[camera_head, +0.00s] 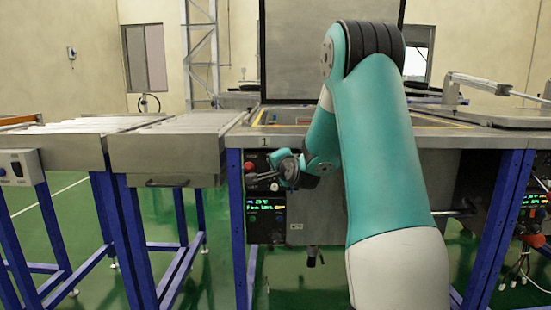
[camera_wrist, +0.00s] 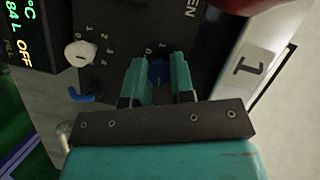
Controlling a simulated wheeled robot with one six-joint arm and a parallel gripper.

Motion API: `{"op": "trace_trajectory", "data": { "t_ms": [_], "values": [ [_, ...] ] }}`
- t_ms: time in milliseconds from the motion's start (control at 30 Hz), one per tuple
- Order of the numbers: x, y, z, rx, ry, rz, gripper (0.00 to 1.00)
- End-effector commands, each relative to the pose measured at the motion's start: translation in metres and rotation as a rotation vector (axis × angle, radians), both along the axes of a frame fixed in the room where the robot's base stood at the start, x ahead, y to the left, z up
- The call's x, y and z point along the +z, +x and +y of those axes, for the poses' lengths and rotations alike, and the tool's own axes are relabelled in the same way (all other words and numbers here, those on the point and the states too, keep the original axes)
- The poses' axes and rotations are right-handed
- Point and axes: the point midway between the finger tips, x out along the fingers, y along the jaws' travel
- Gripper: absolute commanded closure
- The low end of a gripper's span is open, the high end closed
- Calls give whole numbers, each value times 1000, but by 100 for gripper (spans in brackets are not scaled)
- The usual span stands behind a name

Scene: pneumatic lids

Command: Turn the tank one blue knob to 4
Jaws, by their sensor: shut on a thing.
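The blue knob (camera_wrist: 158,71) is on the dark control panel (camera_wrist: 115,20) of the tank marked 1. My gripper (camera_wrist: 159,66) is shut on it, with one teal finger on each side. The printed digits 0 and 1 show just above the knob; the fingers hide the rest of its scale, and its exact setting cannot be read. In the head view my gripper (camera_head: 268,178) is at the front of the tank one panel (camera_head: 265,228), and the blue knob is hidden there.
A white knob (camera_wrist: 80,53) with its own number scale and a blue lever (camera_wrist: 81,97) are left of my fingers. A red button (camera_head: 249,167) is on the panel. Blue table legs (camera_head: 238,230) stand close by.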

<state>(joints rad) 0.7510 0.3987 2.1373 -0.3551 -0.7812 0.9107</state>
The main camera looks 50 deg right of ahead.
Motion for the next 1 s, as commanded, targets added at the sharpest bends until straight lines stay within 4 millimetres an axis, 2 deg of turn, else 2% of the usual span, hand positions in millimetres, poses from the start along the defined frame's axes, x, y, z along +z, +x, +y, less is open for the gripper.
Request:
{"op": "trace_trajectory", "data": {
  "t_ms": [500, 1000],
  "values": [
    [2, 1, 1, 2, -272, 323, 100],
    [0, 0, 1, 0, -364, 434, 100]
  ]
}}
